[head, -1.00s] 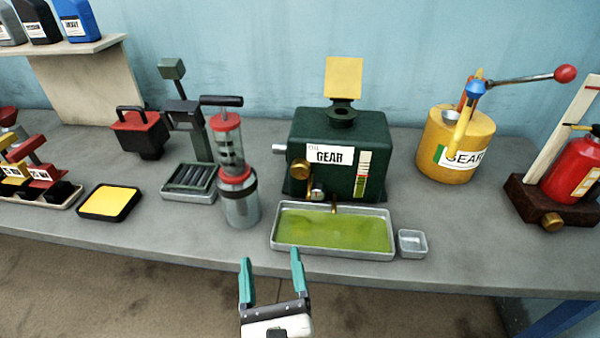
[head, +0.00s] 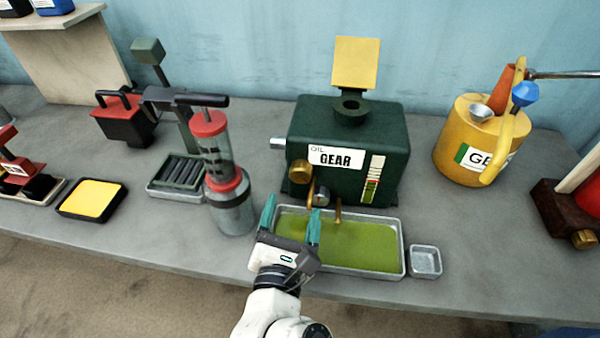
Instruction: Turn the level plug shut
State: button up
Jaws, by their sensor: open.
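The dark green gear oil box (head: 385,135) stands at the middle of the bench, with a white GEAR label and a striped level gauge (head: 373,180). On its lower left front are a round brass knob (head: 300,172), a small grey-faced fitting (head: 321,196) and a brass spout (head: 338,210). I cannot tell for sure which fitting is the level plug. My gripper (head: 291,216) is open and empty, its teal fingers pointing toward these fittings, apart from the knob. It overlaps the left end of the oil tray in the picture.
A metal tray (head: 360,272) of green oil lies before the box, with a small empty dish (head: 426,262) at its right. A red-topped clear cylinder (head: 231,210) stands close left of my gripper. A yellow can (head: 453,150) stands at right. Bare bench shows at the front right.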

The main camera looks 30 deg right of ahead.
aim_at(300, 176)
jog(key=p+x, duration=0.1)
jog(key=x, duration=0.7)
jog(key=shift+w+d+p, duration=0.1)
jog(key=shift+p, duration=0.3)
jog(key=shift+c, duration=0.2)
jog(key=c, duration=1)
